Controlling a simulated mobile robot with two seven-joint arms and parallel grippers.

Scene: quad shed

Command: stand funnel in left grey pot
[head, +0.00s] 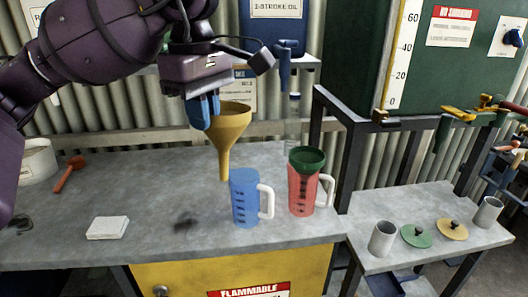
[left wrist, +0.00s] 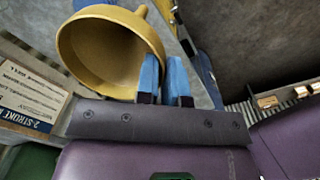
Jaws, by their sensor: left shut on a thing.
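My left gripper (head: 206,118) has blue fingers and is shut on the rim of a yellow funnel (head: 225,138). The funnel hangs upright with its spout down, above the bench, just left of and behind the blue jug. The left wrist view shows the funnel's open mouth (left wrist: 108,50) beside the fingers (left wrist: 164,78). The left grey pot (head: 382,240) stands upright on the lower table at the right, well away from the funnel. A second grey pot (head: 488,213) stands at that table's right end. My right gripper is out of view.
A blue jug (head: 244,198) and a red jug (head: 301,195) with a green funnel (head: 307,160) in its top stand on the bench (head: 150,180). Green (head: 416,236) and yellow (head: 452,229) lids lie between the pots. A frame post (head: 357,135) rises beside the lower table.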

